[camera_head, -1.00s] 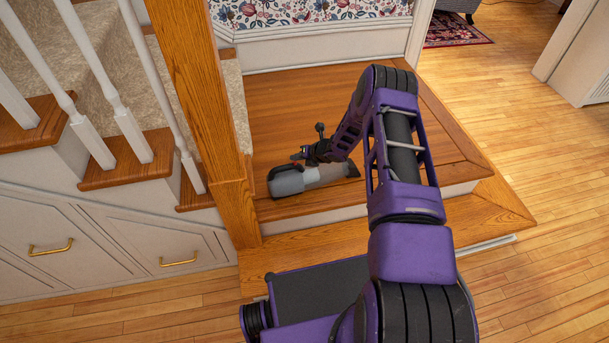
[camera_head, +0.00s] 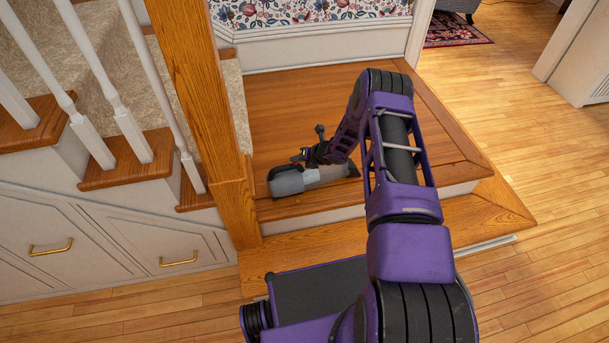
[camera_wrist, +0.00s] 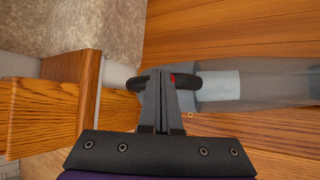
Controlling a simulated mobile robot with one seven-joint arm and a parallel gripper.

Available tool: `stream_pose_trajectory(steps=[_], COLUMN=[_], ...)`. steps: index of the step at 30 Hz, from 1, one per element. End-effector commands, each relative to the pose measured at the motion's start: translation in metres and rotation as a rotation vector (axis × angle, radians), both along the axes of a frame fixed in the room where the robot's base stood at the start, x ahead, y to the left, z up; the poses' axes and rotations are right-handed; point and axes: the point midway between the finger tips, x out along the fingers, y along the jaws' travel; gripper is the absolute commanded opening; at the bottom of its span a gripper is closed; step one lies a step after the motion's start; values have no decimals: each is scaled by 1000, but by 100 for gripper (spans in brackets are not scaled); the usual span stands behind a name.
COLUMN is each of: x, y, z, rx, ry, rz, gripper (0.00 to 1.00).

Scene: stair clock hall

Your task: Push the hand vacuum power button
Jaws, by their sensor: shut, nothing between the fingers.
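My gripper (camera_head: 303,155) is over the vacuum's handle side. In the wrist view my gripper (camera_wrist: 162,72) is shut and empty, its tips at the handle right beside the red button. I cannot tell whether they touch it.
A wooden newel post (camera_head: 208,120) stands close to the left of the vacuum, with carpeted stairs (camera_head: 75,45) behind it. The landing (camera_head: 300,95) is clear behind the vacuum. A papered wall (camera_head: 310,12) closes the back.

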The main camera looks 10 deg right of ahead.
Motion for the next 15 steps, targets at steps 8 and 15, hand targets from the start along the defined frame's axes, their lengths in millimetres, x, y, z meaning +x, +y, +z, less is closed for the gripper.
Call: stream_pose_trajectory(steps=[8, 15], x=[0, 0], y=[0, 0], z=[11, 11], rx=[-1, 0], ry=[0, 0], rz=[0, 0], gripper=[0, 0])
